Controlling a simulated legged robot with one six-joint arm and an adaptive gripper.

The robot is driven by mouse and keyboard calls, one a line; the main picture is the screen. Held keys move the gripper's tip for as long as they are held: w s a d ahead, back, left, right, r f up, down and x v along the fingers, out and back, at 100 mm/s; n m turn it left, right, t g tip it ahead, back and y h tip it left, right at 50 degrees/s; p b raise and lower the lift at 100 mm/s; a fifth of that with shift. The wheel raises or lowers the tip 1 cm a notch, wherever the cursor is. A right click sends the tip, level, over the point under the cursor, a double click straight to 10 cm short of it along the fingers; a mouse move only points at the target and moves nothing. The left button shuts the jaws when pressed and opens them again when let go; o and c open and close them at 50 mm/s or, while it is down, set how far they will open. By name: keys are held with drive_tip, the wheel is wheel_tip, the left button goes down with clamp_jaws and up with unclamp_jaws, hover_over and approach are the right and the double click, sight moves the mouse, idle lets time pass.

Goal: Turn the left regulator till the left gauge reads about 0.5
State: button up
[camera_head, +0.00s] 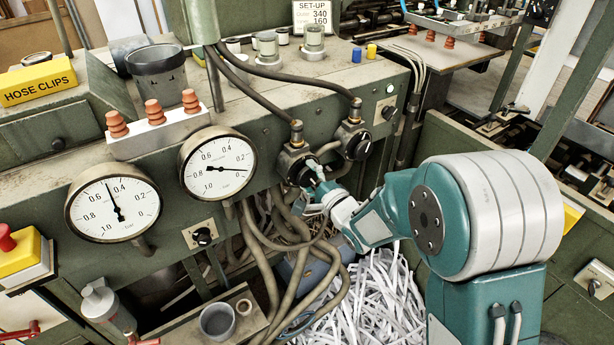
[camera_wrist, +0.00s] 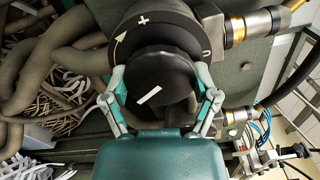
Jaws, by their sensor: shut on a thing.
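The left regulator is a black knob (camera_head: 300,174) on the green panel, below a hose fitting. My gripper (camera_head: 313,176) is shut on this knob. In the wrist view the fingers (camera_wrist: 166,92) press on opposite sides of the knob (camera_wrist: 160,72), which bears a slanted white line. A black collar with a plus sign and an arrow (camera_wrist: 140,22) shows behind it. The left gauge (camera_head: 113,203) has its needle pointing up and slightly left, between 0.4 and 0.6, near 0.5. The right gauge (camera_head: 217,162) has its needle pointing right, just below the 0.2 mark.
The right regulator (camera_head: 358,143) sits close beside the gripped knob. Thick hoses (camera_head: 270,265) hang below, over shredded white paper (camera_head: 375,300). A small black knob (camera_head: 202,236) sits below the gauges. A red button on a yellow box (camera_head: 18,252) is far left.

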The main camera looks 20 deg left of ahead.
drive_tip(key=o, duration=1)
drive_tip(key=shift+d+f, duration=0.25)
drive_tip(key=shift+f, duration=0.15)
drive_tip(key=shift+r, duration=0.15)
drive_tip(key=shift+a, duration=0.1)
drive_tip(key=shift+v, duration=5.95)
